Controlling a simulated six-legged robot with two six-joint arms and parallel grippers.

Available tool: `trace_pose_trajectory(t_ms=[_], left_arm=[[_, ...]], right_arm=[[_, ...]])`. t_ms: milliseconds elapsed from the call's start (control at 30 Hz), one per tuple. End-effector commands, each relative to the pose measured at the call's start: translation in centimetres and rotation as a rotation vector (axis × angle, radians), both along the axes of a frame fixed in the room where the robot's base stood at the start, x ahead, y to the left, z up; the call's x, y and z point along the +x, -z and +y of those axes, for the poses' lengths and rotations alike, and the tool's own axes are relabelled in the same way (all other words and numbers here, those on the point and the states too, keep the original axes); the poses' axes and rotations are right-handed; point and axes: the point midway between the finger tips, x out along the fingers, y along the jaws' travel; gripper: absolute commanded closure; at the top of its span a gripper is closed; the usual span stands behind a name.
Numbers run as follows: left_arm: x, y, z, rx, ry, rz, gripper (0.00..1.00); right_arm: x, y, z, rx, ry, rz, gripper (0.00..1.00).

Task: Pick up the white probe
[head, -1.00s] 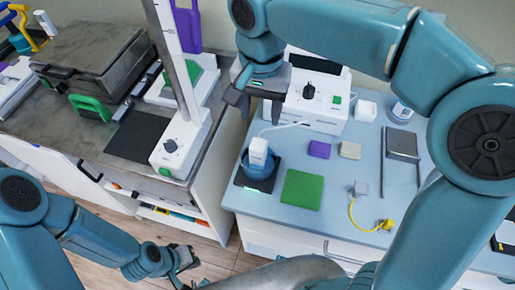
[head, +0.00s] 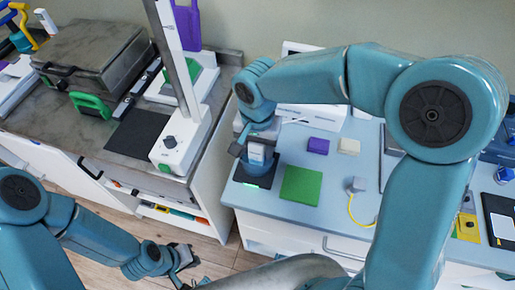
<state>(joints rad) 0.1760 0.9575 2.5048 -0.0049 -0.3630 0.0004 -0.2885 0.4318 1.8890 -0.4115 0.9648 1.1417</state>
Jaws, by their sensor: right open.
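The white probe (head: 257,153) stands upright in a blue holder (head: 256,174) on a dark pad at the left front of the light blue cabinet top. My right gripper (head: 255,148) points down over the probe. Its fingers are apart, one to each side of the probe's upper part, and partly cover it. I cannot tell whether either finger touches it. My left gripper (head: 182,261) is low at the bottom of the view, over the floor and far from the probe; its jaw opening is too small to read.
A green pad (head: 301,184), a purple block (head: 318,146) and a cream block (head: 349,146) lie right of the holder. A white device (head: 308,117) behind is partly hidden by my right arm. A white column unit (head: 179,145) stands on the grey counter to the left.

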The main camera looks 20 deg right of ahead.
Motion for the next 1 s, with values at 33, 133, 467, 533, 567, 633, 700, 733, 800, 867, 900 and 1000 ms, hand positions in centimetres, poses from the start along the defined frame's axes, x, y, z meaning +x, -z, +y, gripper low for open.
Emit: trace_pose_trajectory(t_ms=[33,133,467,533,567,633,700,733,800,867,900,1000], left_arm=[[0.0,0.0,0.0,0.000,0.000,0.000,1.00],[0.0,0.0,0.0,0.000,0.000,0.000,1.00],[0.0,0.0,0.0,0.000,0.000,0.000,1.00],[0.0,0.0,0.0,0.000,0.000,0.000,1.00],[0.0,0.0,0.0,0.000,0.000,0.000,1.00],[0.0,0.0,0.0,0.000,0.000,0.000,1.00],[0.0,0.0,0.0,0.000,0.000,0.000,1.00],[0.0,0.0,0.0,0.000,0.000,0.000,1.00],[0.0,-0.1,0.0,0.000,0.000,0.000,1.00],[0.0,-0.1,0.0,0.000,0.000,0.000,1.00],[0.0,-0.1,0.0,0.000,0.000,0.000,1.00],[0.0,-0.3,0.0,0.000,0.000,0.000,1.00]], right_arm=[[0.0,0.0,0.0,0.000,0.000,0.000,0.47],[0.0,0.0,0.0,0.000,0.000,0.000,0.47],[0.0,0.0,0.0,0.000,0.000,0.000,0.86],[0.0,-0.1,0.0,0.000,0.000,0.000,0.86],[0.0,-0.1,0.0,0.000,0.000,0.000,0.86],[0.0,-0.4,0.0,0.000,0.000,-0.001,0.86],[0.0,-1.0,0.0,0.000,0.001,-0.002,0.86],[0.0,-1.3,0.0,0.001,0.001,-0.003,0.86],[0.1,-2.4,0.0,0.001,0.001,-0.003,0.86],[0.1,-3.6,0.0,0.002,0.000,-0.005,0.86],[0.1,-4.5,0.0,0.001,0.000,-0.006,0.86],[0.1,-7.4,0.1,0.004,0.001,-0.007,0.86]])
